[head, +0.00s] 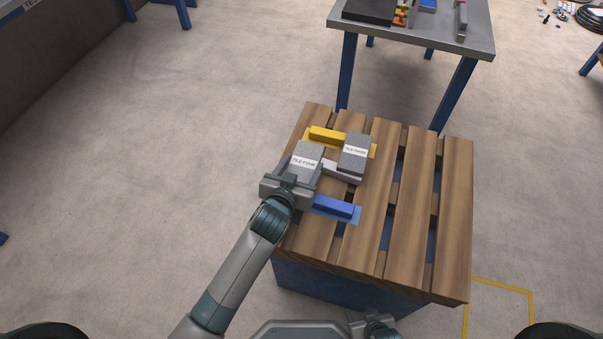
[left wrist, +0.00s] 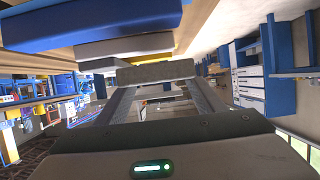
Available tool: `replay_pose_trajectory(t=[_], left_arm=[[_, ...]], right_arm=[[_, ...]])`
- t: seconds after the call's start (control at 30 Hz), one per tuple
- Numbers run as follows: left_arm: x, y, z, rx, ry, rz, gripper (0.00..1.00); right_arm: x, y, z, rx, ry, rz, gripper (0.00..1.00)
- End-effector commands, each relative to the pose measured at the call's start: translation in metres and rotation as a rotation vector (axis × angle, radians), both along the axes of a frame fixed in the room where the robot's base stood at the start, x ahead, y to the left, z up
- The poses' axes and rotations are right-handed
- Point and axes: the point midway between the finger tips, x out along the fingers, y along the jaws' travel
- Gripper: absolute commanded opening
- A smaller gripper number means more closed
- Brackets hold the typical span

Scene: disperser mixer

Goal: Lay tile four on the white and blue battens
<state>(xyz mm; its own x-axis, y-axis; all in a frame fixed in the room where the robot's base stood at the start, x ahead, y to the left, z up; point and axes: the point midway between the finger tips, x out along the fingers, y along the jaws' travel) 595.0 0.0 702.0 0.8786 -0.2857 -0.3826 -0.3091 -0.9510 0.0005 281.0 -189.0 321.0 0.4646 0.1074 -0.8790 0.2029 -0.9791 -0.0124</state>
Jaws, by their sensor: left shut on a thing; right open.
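Tile four (head: 306,162), a grey slab with a white label, is held by my left gripper (head: 291,184), which is shut on its near end. It also shows as a grey edge in the left wrist view (left wrist: 157,72). In the head view it overlaps the left part of the white batten (head: 342,173); I cannot tell whether it touches it. The blue batten (head: 333,207) lies nearer, right of the gripper, with its top bare. It shows large in the left wrist view (left wrist: 90,25). My right gripper (head: 372,323) is small at the bottom edge, open, away from the tiles.
Tile three (head: 354,153) spans the yellow batten (head: 327,136) and white batten, just right of tile four. The slatted wooden top (head: 412,210) is clear to the right, with gaps between slats. A grey table (head: 480,42) with items stands behind.

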Motion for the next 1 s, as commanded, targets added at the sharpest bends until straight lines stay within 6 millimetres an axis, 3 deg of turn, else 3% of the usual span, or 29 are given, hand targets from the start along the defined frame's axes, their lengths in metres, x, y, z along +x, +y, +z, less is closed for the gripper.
replay_pose_trajectory(t=[0.3, 0.87, 0.9, 0.97, 1.0], left_arm=[[0.0, 0.0, -0.033, 0.001, -0.002, -0.001, 0.24], [0.0, 0.0, -0.04, 0.0, -0.002, -0.001, 0.24], [-0.001, 0.0, -0.041, 0.001, 0.001, 0.0, 0.69], [-0.001, 0.0, -0.041, 0.001, 0.001, 0.0, 0.81], [-0.001, 0.0, -0.041, 0.001, 0.001, 0.0, 0.81]], right_arm=[[-0.001, 0.0, 0.0, -0.001, 0.003, 0.0, 0.48], [-0.005, -0.004, -0.004, -0.007, 0.024, -0.003, 0.48], [-0.005, -0.004, -0.003, -0.007, 0.025, -0.004, 0.48], [-0.004, -0.005, -0.002, -0.008, 0.023, -0.005, 0.48], [-0.003, -0.005, -0.002, -0.008, 0.021, -0.004, 0.48]])
